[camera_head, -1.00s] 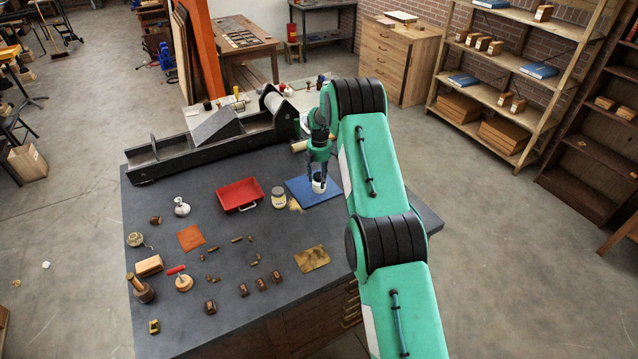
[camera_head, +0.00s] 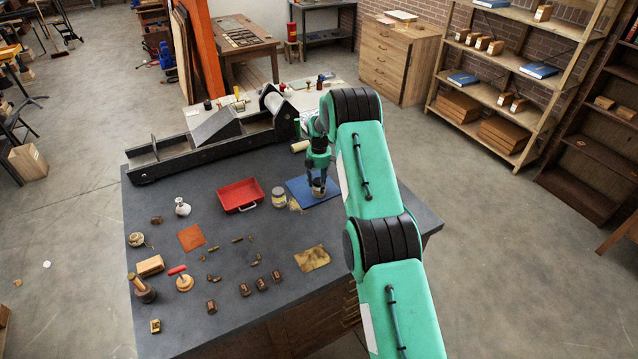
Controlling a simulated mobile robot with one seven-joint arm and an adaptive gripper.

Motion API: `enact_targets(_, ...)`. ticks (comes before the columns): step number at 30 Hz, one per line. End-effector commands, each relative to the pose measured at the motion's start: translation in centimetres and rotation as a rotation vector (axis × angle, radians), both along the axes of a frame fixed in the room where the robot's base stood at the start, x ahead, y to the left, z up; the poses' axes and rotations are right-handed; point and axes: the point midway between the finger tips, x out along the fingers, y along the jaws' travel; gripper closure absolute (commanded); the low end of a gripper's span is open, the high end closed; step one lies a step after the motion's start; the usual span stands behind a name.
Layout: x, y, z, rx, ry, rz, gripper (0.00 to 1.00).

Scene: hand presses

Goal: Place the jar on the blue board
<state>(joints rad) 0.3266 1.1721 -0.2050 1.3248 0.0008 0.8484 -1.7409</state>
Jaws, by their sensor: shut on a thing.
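My gripper (camera_head: 318,181) points down over the blue board (camera_head: 298,187) and is shut on a small jar (camera_head: 319,192) with a pale body and dark upper part. The fingers partly cover this jar. It is upright over the right part of the board. I cannot tell whether its base touches the board. A second jar (camera_head: 279,198), pale with a yellowish band, stands on the dark table just left of the board.
A red tray (camera_head: 240,196) lies left of the second jar. A long black press (camera_head: 165,160) runs along the table's back edge. Small tools and blocks lie across the front left, with a brown cloth (camera_head: 312,258) nearer. The table's front right is mostly clear.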

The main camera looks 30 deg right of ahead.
Motion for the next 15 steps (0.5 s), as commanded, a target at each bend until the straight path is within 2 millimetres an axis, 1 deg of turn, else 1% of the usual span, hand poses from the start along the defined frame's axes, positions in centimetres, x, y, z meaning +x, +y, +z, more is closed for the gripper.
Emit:
enact_targets(8,0.03,-0.01,0.02,0.000,-0.001,0.000,0.92)
enact_targets(12,0.01,0.00,-0.36,0.000,0.000,0.000,0.92)
enact_targets(13,-0.04,0.02,-0.44,0.000,0.001,0.000,0.51)
enact_targets(14,-0.04,0.02,-0.38,0.000,0.001,0.000,0.45)
enact_targets(15,-0.04,0.01,-0.35,0.000,0.001,0.000,0.37)
